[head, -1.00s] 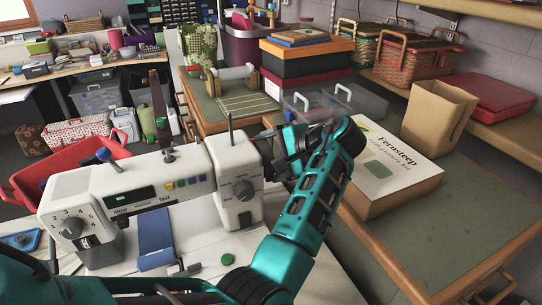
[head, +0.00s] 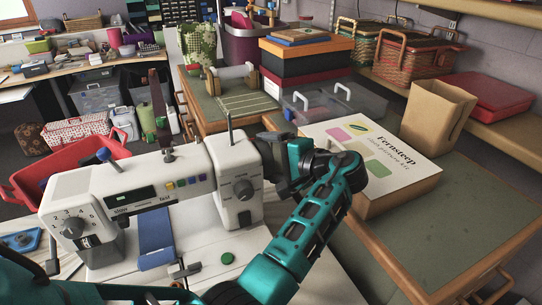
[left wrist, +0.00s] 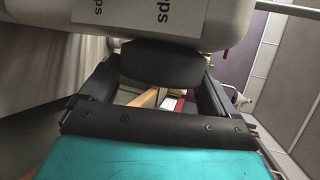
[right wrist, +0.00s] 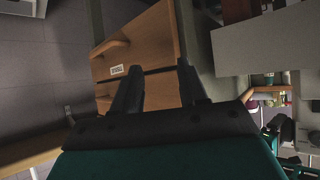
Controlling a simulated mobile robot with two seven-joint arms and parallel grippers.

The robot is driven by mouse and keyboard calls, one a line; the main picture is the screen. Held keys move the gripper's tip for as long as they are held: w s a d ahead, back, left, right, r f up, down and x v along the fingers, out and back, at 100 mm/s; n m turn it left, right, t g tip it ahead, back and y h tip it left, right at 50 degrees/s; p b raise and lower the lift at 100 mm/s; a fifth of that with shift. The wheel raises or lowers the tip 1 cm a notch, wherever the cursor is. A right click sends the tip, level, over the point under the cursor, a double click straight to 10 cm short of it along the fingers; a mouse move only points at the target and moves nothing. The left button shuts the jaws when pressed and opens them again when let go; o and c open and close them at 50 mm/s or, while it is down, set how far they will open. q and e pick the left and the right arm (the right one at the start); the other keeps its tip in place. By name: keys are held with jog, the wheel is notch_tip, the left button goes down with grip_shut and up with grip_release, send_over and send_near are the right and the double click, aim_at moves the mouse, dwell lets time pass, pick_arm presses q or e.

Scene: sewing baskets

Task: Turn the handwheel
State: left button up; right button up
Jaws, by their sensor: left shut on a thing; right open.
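The white sewing machine (head: 150,185) stands on a white surface, with dials and coloured buttons on its front. Its handwheel is a dark, rounded piece (left wrist: 160,65) at the machine's right end, seen in the left wrist view between the fingers. My left gripper (head: 272,160) is at that end of the machine and is shut on the handwheel. In the head view the gripper largely hides the handwheel. My right gripper (right wrist: 158,85) is open and empty in the right wrist view, with a wooden drawer unit (right wrist: 140,50) beyond it.
A white-topped kit box (head: 385,155) lies on the green table (head: 440,215) right of my left arm. A paper bag (head: 437,112) stands behind it. A red bin (head: 50,175) is left of the machine. The green tabletop's front is clear.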

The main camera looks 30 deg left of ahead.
pick_arm(q)
jog(key=n+t+y+b, duration=0.1)
jog(key=y+b, duration=0.1)
jog(key=shift+f+y, duration=0.2)
jog(key=shift+y, duration=0.2)
jog(key=shift+b, duration=0.3)
jog(key=shift+r, duration=0.1)
jog(key=o, duration=0.8)
jog(key=shift+d, duration=0.1)
